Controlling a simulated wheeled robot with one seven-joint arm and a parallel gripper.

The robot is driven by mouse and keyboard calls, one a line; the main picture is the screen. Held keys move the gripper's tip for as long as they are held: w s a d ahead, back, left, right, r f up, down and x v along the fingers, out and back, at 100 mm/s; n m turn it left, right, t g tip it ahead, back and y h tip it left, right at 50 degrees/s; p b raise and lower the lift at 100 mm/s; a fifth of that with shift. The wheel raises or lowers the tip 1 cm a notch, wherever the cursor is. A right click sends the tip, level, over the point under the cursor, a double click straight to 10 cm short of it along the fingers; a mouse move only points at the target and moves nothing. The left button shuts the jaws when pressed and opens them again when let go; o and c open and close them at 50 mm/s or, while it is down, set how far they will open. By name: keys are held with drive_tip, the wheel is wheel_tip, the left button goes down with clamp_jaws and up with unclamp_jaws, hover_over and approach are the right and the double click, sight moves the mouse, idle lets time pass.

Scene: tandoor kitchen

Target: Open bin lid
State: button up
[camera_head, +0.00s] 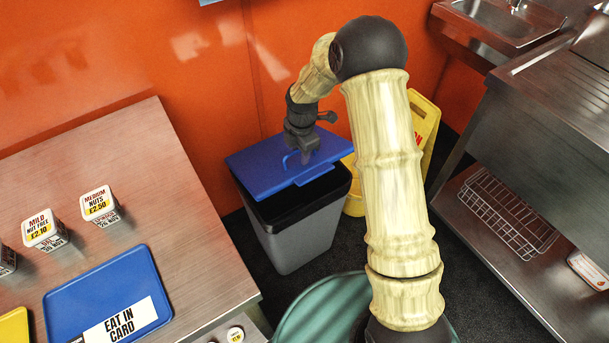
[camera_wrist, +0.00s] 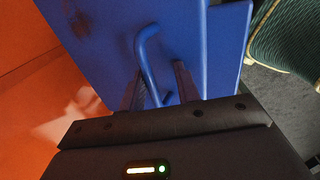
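The bin (camera_head: 300,236) is grey with a black inner rim and stands on the dark floor by the orange wall. Its blue lid (camera_head: 252,160) is tilted partly up, and a dark gap shows along its front edge. The lid has a blue loop handle (camera_head: 291,163). My gripper (camera_head: 309,155) is at this handle, above the lid. In the wrist view, the handle (camera_wrist: 147,60) runs between my two fingers (camera_wrist: 162,85). The fingers stand apart, with a visible gap between the handle and the right finger.
A steel counter (camera_head: 120,180) with price-labelled tubs and a blue tray (camera_head: 75,290) is at the left. A yellow floor sign (camera_head: 424,120) stands behind the bin. A steel unit with a wire rack (camera_head: 510,215) is at the right. A green rounded object (camera_head: 305,305) is in front.

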sight(305, 166)
drive_tip(key=f+b, duration=0.1)
drive_tip(key=s+f+b, duration=0.1)
drive_tip(key=f+b, duration=0.1)
drive_tip(key=f, duration=0.1)
drive_tip(key=shift+s+d, duration=0.35)
drive_tip(key=shift+s, duration=0.05)
drive_tip(key=shift+s+d+f+b, duration=0.1)
drive_tip(key=shift+d+f+b, duration=0.05)
drive_tip(key=shift+b, duration=0.3)
drive_tip(key=shift+d, duration=0.1)
